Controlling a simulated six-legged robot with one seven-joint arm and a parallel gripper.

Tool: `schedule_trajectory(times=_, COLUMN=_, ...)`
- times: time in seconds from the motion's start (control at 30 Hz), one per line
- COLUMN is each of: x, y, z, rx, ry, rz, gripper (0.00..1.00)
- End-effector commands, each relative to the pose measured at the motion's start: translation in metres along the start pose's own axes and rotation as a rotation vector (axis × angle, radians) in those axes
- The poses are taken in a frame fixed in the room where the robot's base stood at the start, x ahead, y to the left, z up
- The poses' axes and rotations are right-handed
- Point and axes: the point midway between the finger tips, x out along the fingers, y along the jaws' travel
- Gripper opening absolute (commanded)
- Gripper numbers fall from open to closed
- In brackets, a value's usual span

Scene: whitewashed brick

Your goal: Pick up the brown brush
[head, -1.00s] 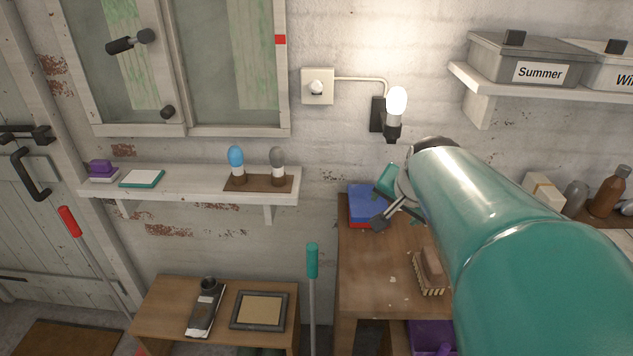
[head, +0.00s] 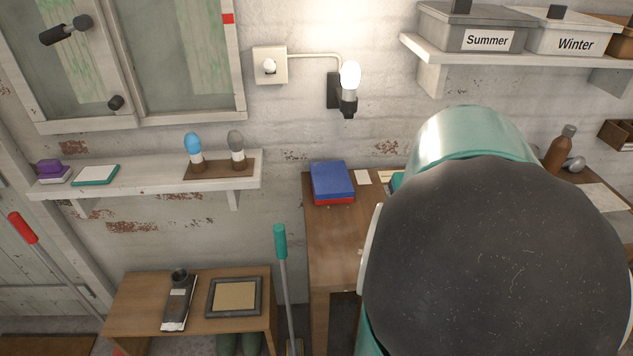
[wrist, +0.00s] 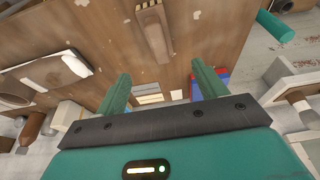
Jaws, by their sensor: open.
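The brown brush (wrist: 154,30) lies on the brown wooden bench (wrist: 215,30), at the top middle of the wrist view. Its body is brown and elongated, with a paler edge of bristles. My gripper (wrist: 161,78) shows two teal fingers spread apart with nothing between them. The brush is beyond the fingertips in the picture, and a gap of bare wood separates them. In the head view my arm hides the brush and the gripper.
Blue and red books (head: 332,182) lie on the bench's left part, and show near my right finger in the wrist view (wrist: 223,82). A brown bottle (head: 560,148) stands at the right. A teal-handled pole (head: 280,243) stands left of the bench.

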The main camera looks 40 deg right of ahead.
Motion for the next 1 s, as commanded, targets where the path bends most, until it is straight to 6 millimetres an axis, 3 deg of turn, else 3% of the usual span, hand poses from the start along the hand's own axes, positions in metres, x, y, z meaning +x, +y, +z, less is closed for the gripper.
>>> schedule_trajectory(times=0.17, x=0.009, y=0.007, z=0.005, rx=-0.038, ry=-0.016, rz=-0.01, gripper=0.71)
schedule_trajectory(times=0.5, x=0.07, y=0.007, z=0.007, rx=-0.037, ry=-0.019, rz=-0.012, gripper=0.71)
schedule_trajectory(times=0.83, x=0.101, y=0.006, z=0.007, rx=-0.036, ry=-0.016, rz=-0.01, gripper=0.71)
schedule_trajectory(times=1.0, x=0.127, y=0.004, z=0.009, rx=-0.038, ry=-0.016, rz=-0.011, gripper=0.71)
